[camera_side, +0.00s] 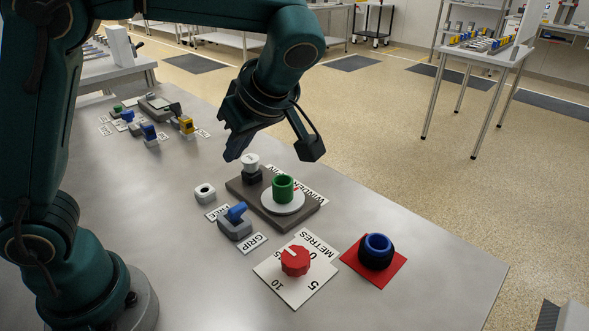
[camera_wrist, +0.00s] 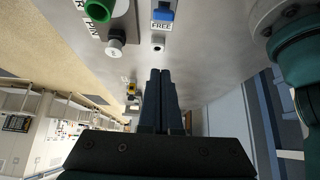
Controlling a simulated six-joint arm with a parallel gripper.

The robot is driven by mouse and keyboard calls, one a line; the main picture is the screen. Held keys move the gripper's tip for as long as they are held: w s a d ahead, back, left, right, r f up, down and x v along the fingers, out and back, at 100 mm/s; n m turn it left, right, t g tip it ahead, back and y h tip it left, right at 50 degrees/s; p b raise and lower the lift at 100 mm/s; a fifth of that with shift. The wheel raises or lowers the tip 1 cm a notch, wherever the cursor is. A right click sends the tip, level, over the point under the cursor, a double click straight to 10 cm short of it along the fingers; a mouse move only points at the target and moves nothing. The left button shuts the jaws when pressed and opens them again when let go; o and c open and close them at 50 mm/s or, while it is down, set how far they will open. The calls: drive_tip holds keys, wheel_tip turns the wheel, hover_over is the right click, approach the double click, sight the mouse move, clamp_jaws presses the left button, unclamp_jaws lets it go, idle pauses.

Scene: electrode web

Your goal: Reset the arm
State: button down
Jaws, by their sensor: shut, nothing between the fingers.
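My gripper (camera_side: 237,147) hangs in the air above the table, behind and left of the winder plate. It also shows in the wrist view (camera_wrist: 160,73), its two fingers shut together with nothing between them. The dark winder plate (camera_side: 309,209) carries a green cylinder (camera_side: 283,188) on a white disc and a white-topped pin (camera_side: 251,162). The pin also shows in the wrist view (camera_wrist: 115,46), left of my fingers. A blue lever switch (camera_side: 236,212) stands on the table by the FREE and GRIP labels. A small white round button (camera_side: 204,193) is beside it.
A red knob (camera_side: 295,260) sits on a METRES dial card (camera_side: 283,286). A blue-black ring (camera_side: 376,250) stands on a red square (camera_side: 357,270). Several small coloured devices (camera_side: 150,131) stand farther back. The table (camera_side: 424,262) is bare at the front right.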

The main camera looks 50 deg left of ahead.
idle(0.3)
drive_tip(key=s+a+r+m+t+h, duration=0.2)
drive_tip(key=s+a+r+h, duration=0.1)
drive_tip(key=s, duration=0.4)
drive_tip(key=s+d+f+m+t+h, duration=0.2)
drive_tip(key=d+m, duration=0.4)
drive_tip(key=m, duration=1)
drive_tip(key=shift+s+f+t+h, duration=0.35)
drive_tip(key=shift+f+t+h, duration=0.45)
drive_tip(key=shift+f+h, duration=0.4)
